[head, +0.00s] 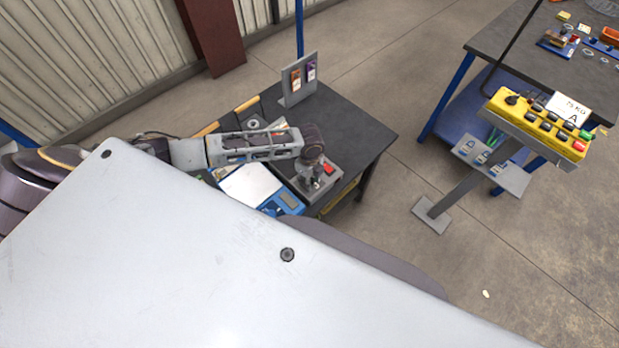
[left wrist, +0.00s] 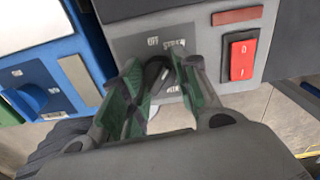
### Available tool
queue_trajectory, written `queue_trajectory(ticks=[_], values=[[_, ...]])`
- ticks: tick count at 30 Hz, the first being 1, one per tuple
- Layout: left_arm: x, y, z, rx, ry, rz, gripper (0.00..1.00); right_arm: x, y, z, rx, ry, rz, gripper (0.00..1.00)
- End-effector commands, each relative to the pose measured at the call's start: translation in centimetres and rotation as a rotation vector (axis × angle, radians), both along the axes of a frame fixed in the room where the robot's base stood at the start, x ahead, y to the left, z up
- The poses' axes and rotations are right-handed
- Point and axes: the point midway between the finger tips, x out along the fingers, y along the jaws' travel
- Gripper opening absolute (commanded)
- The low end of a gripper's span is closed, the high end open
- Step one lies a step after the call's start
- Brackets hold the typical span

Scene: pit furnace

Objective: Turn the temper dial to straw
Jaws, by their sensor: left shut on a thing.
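The temper dial (left wrist: 158,76) is a dark knob on the grey front panel of a control box (left wrist: 125,42). My left gripper (left wrist: 160,82) has its green-padded fingers shut on the dial in the left wrist view. Labels are printed around the dial. One above it on the left seems to read OFF, and the one at upper right is partly covered by a finger. The dial's pointer is hidden between the fingers. In the head view my left gripper (head: 318,180) reaches down to the grey box (head: 322,182) at the bench's front edge. My right gripper is not in view.
A red rocker switch (left wrist: 243,56) sits right of the dial. A blue device (left wrist: 58,60) stands close on the left. In the head view, a dark bench (head: 352,125) holds a sample stand (head: 298,80). A yellow button panel (head: 535,125) stands on a post at right.

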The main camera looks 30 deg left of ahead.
Motion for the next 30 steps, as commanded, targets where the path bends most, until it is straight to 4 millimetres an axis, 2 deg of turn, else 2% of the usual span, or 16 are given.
queue_trajectory(ticks=[11, 12, 16, 26, 30], values=[[0.0, 0.0, -0.1, -0.001, 0.000, -0.004, 0.07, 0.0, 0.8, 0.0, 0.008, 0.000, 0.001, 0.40], [0.0, 0.0, -0.1, -0.001, 0.000, -0.004, 0.35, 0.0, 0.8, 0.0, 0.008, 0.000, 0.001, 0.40], [0.0, 0.0, 0.0, -0.001, 0.000, -0.004, 0.51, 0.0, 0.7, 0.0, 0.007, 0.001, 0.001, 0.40], [0.0, 0.0, 0.0, 0.000, 0.000, -0.003, 0.53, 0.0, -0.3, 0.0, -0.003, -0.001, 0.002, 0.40], [0.0, 0.0, 0.3, 0.000, 0.000, -0.003, 0.53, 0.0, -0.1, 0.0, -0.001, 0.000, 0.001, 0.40]])
